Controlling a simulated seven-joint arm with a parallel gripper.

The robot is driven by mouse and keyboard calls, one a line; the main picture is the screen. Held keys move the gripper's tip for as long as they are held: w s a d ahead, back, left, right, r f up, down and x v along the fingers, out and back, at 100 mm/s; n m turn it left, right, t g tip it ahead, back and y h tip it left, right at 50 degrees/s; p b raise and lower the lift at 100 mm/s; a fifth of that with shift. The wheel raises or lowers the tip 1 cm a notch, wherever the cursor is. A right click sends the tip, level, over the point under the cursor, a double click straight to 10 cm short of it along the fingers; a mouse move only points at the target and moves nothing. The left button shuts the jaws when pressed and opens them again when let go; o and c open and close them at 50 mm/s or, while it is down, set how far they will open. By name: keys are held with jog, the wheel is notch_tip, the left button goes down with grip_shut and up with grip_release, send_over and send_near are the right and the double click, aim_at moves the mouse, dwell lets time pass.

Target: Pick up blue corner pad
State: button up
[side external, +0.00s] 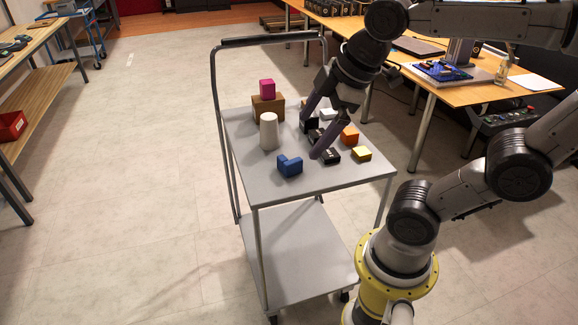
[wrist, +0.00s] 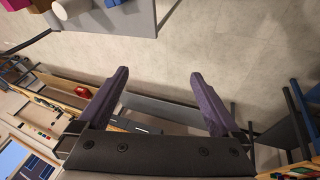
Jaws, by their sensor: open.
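The blue corner pad (side external: 289,165) is an L-shaped blue block lying on the top of the grey cart (side external: 275,190), near its front-left part in the side view. A sliver of blue, likely the same pad, shows at the top edge of the wrist view (wrist: 113,2). My gripper (side external: 309,137) is open, with two purple-grey fingers spread apart. In the side view it overlaps the dark blocks to the right of the pad. In the wrist view the gap between the fingers (wrist: 158,73) is empty, with floor behind it.
A white cylinder (side external: 269,131) stands behind the pad. A magenta cube (side external: 267,89) sits on a brown block (side external: 266,108). Black blocks (side external: 327,153), an orange block (side external: 349,135) and a yellow block (side external: 362,153) lie to the right. The cart's front area is clear.

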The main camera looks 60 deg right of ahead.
jog(key=w+d+n+g, duration=0.1)
jog(key=w+d+n, duration=0.25)
jog(key=w, duration=0.25)
jog(key=n+g, duration=0.2)
jog(key=g, duration=0.1)
send_over(290, 164)
jog(key=w+a, duration=0.2)
notch_tip(290, 164, down, 6)
jog(key=shift+m+g, duration=0.6)
jog(key=shift+m, duration=0.25)
jog(key=d+f, duration=0.1)
jog(key=f, duration=0.5)
jog(key=d+f, duration=0.1)
jog(key=f, duration=0.5)
jog(key=d+f, duration=0.2)
jog(key=f, duration=0.4)
jog(key=shift+s, duration=0.2)
jog(key=c, duration=1.3)
jog(key=shift+r, duration=0.1)
